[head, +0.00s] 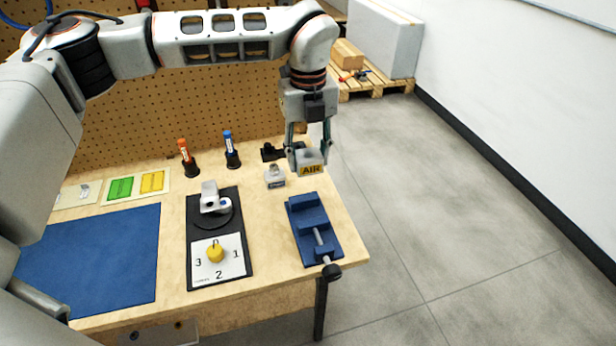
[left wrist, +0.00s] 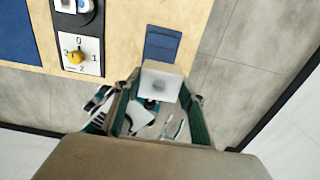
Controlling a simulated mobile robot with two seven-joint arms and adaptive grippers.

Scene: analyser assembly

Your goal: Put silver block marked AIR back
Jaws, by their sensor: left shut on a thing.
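The silver block marked AIR (head: 311,169) has a yellow label facing the head camera. My left gripper (head: 307,156) is shut on it from above. The block hangs near the right edge of the table, behind the blue vise (head: 305,215) in the head view. In the left wrist view the block (left wrist: 161,82) shows its pale face with a grey round spot, between the two fingers (left wrist: 161,98). The vise (left wrist: 162,44) shows just beyond it there. Whether the block touches anything below is unclear. My right gripper is not in view.
A smaller silver block (head: 275,178) stands left of the held block, with a black fixture (head: 270,152) behind it. A black dial panel (head: 237,268), blue and orange markers (head: 228,138) (head: 183,147) in stands, and a blue mat (head: 95,255) lie further left. Right of the table is open floor.

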